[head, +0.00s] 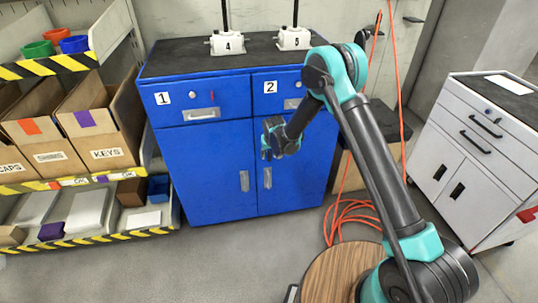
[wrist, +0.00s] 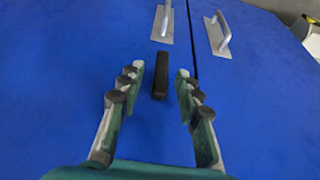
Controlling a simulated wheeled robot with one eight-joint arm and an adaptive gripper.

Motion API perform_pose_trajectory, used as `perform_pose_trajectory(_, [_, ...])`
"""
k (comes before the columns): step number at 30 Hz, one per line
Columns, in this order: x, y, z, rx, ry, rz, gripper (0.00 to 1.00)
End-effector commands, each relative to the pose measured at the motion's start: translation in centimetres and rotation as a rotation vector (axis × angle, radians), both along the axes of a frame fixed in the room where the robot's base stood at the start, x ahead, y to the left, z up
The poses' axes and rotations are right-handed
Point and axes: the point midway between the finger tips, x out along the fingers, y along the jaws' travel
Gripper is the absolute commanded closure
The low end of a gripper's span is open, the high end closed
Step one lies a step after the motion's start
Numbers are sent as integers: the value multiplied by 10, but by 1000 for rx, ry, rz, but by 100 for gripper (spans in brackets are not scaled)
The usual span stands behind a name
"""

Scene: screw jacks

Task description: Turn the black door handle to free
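The black door handle (wrist: 161,74) is a short dark bar on the blue cabinet's left door, close to the seam between the two doors. Its long side runs roughly parallel to the seam. My gripper (head: 266,144) is in front of the upper part of the blue cabinet (head: 208,166) and hides the handle in the head view. In the wrist view my gripper (wrist: 160,86) is open, with one finger on each side of the handle. The fingers look apart from it; exact depth is hard to tell. Both doors look shut.
Silver pull handles (head: 244,181) sit lower on the doors. Drawers 1 (head: 201,114) and 2 are above. White screw jacks (head: 227,43) stand on top. Shelves with boxes (head: 102,118) are left, a grey cabinet (head: 470,150) right. An orange cable (head: 345,220) lies on the floor.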

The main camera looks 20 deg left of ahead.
Motion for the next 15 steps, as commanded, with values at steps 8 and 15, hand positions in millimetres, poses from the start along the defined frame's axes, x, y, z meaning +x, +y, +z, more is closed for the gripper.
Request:
perform_pose_trajectory(8, [0, 0, 0, 0, 0, 0, 74])
perform_pose_trajectory(15, [0, 0, 0, 0, 0, 0, 100])
